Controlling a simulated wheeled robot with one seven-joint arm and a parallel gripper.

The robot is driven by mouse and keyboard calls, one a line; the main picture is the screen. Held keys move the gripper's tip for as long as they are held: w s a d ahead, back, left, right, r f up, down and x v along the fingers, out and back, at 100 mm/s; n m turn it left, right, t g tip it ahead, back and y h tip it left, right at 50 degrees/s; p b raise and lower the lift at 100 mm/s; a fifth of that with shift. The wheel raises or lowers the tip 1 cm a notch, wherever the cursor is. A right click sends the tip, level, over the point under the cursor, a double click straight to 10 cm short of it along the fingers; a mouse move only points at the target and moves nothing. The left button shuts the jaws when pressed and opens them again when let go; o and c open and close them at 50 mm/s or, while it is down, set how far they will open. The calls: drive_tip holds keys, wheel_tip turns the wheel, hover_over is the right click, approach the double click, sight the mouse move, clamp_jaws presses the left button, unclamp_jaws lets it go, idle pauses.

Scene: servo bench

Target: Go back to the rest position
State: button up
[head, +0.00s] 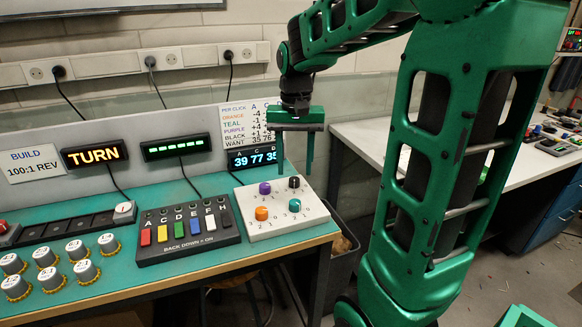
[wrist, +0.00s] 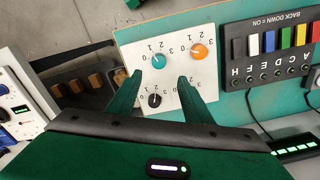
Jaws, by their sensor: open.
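My gripper (head: 295,160) is open and empty, its two green fingers pointing down above the back right part of the white knob box (head: 318,215). The box has a purple knob (head: 265,188), a black knob (head: 294,182), an orange knob (head: 261,213) and a teal knob (head: 294,205). In the wrist view the fingers spread over the box, with the teal knob (wrist: 161,61) and orange knob (wrist: 199,51) beyond them and the black knob (wrist: 154,100) between them. The purple knob is hidden there. Nothing is held between the fingers.
An orange display (head: 94,155) reads TURN. A switch box (head: 187,228) with coloured keys and several grey knobs (head: 77,249) stand left on the bench. A white table (head: 365,140) stands right.

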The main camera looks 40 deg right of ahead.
drive_tip(key=shift+s, duration=0.1)
drive_tip(key=s+f, duration=0.2)
drive_tip(key=s, duration=0.8)
drive_tip(key=s+f+n, duration=0.1)
drive_tip(key=s+f, duration=0.2)
drive_tip(key=s, duration=0.8)
drive_tip(key=shift+s+a+f, duration=0.15)
drive_tip(key=shift+a+f, duration=0.05)
drive_tip(key=shift+f, duration=0.1)
drive_tip(key=shift+w+f, duration=0.25)
drive_tip(key=shift+w, duration=0.4)
